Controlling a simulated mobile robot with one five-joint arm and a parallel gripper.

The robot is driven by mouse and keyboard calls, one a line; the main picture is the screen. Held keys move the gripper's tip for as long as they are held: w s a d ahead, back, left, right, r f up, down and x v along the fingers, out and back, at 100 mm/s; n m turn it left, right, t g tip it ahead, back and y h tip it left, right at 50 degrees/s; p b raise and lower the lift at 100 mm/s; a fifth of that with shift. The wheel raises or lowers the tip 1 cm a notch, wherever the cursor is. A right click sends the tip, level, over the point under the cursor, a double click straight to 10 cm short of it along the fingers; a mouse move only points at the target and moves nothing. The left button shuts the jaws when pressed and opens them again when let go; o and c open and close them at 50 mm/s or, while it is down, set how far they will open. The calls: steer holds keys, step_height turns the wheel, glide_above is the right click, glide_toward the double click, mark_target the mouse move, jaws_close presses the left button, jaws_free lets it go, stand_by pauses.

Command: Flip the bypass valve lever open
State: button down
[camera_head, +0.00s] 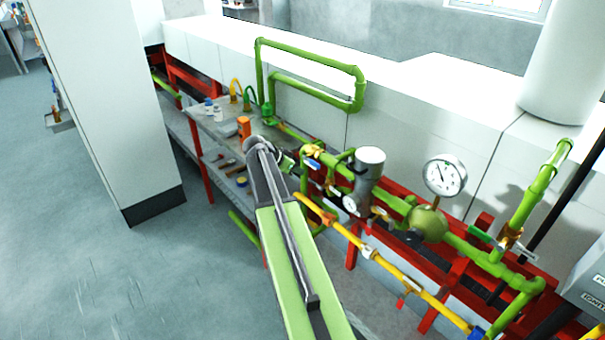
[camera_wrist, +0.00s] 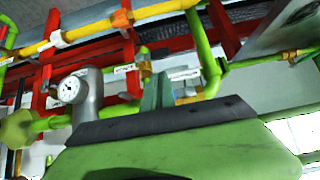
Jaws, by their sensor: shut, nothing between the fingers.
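The green pipework carries several small valve levers. One valve with a blue and orange handle (camera_head: 313,151) is just right of my gripper (camera_head: 287,160) in the head view. Another valve with a green handle (camera_head: 482,236) is at the right. I cannot tell by any label which is the bypass valve lever. My gripper is mostly hidden behind my wrist in the head view. In the wrist view its closed teal fingers (camera_wrist: 158,91) stand up beyond the dark bar, in front of the pipes, with nothing held. Contact with a lever cannot be made out.
A yellow pipe (camera_head: 385,262) runs low in front of the red frame. A grey cylinder (camera_head: 369,168) and a round pressure gauge (camera_head: 444,175) stand among the pipes. A white pillar (camera_head: 105,90) is at left; the grey floor (camera_head: 60,220) is open.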

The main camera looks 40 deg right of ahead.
mark_target(316, 185)
steer(key=b+x, duration=0.5)
steer(key=x, duration=0.3)
steer(key=shift+d+f, duration=0.25)
steer(key=shift+f, duration=0.05)
